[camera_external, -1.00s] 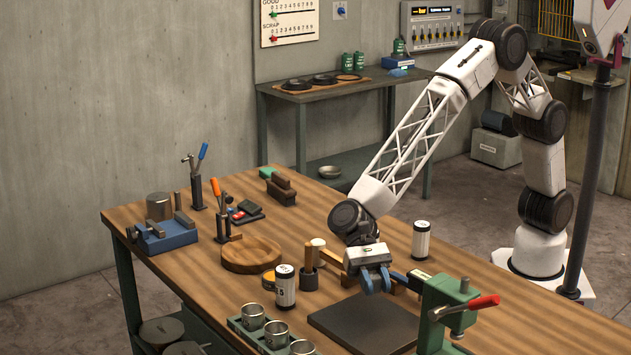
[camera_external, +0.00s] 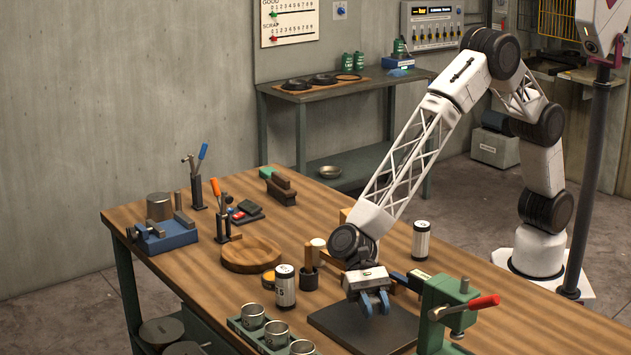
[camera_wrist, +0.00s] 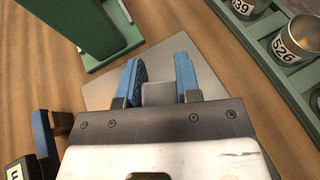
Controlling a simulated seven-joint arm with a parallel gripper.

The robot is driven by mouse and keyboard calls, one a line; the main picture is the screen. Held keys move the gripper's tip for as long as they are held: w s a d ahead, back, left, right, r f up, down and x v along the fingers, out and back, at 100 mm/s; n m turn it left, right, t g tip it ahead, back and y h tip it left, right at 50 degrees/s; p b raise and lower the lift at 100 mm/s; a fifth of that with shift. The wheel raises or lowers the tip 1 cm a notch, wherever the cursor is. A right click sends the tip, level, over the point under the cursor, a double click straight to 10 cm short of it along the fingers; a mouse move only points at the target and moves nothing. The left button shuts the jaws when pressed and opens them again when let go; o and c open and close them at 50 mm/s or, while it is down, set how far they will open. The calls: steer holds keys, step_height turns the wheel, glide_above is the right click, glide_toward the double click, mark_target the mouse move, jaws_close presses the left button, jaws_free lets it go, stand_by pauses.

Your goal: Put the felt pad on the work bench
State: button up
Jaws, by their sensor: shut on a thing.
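My gripper (camera_external: 375,303) has blue fingers and points down over a dark square mat (camera_external: 342,331) on the wooden work bench (camera_external: 215,288). In the wrist view my gripper (camera_wrist: 158,72) is shut on a small flat grey piece (camera_wrist: 158,93), which fits the felt pad. Most of this piece is hidden by the fingers and the gripper body. The mat (camera_wrist: 100,96) shows beneath it as a lighter grey sheet. I cannot tell whether the held piece touches the mat.
A green press with a red handle (camera_external: 472,306) stands close to the right of the mat. A green rack with metal cups (camera_external: 277,333) is at the front left. A white cylinder (camera_external: 285,287) and wooden-handled tools (camera_external: 309,268) stand behind the mat. A round wooden dish (camera_external: 250,254) is farther left.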

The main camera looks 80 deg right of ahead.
mark_target(374, 332)
steer(key=shift+f, duration=0.15)
steer(key=shift+f, duration=1.85)
steer(key=shift+f, duration=0.15)
steer(key=o, duration=0.9)
steer(key=shift+d+r, duration=0.1)
steer(key=shift+r, duration=0.1)
steer(key=v, duration=1.1)
steer(key=shift+w+d+r, duration=0.1)
steer(key=shift+w+d, duration=0.1)
steer(key=shift+d, duration=0.15)
